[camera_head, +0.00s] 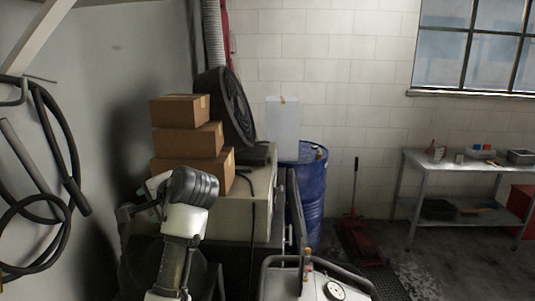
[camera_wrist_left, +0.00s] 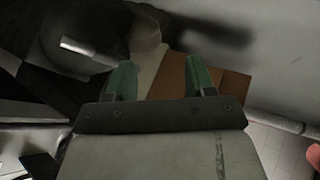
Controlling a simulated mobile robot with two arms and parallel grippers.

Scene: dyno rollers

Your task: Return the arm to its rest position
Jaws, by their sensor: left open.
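My left arm (camera_head: 185,222) rises from the bottom of the head view, bent at a black-and-white joint in front of the cabinet and cardboard boxes. Its gripper lies mostly hidden behind the arm in that view. In the left wrist view my left gripper (camera_wrist_left: 160,78) shows two green fingers set wide apart, with nothing held between them. A brown surface, which looks like cardboard, lies beyond the fingers. My right gripper is in neither view.
Three stacked cardboard boxes (camera_head: 186,142) and a black fan (camera_head: 228,105) stand on a beige cabinet (camera_head: 262,205). A blue drum (camera_head: 312,190) is beside it. Hoses (camera_head: 55,150) hang on the left wall. A metal table (camera_head: 470,168) stands right. A cart-like frame (camera_head: 310,280) is at the bottom.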

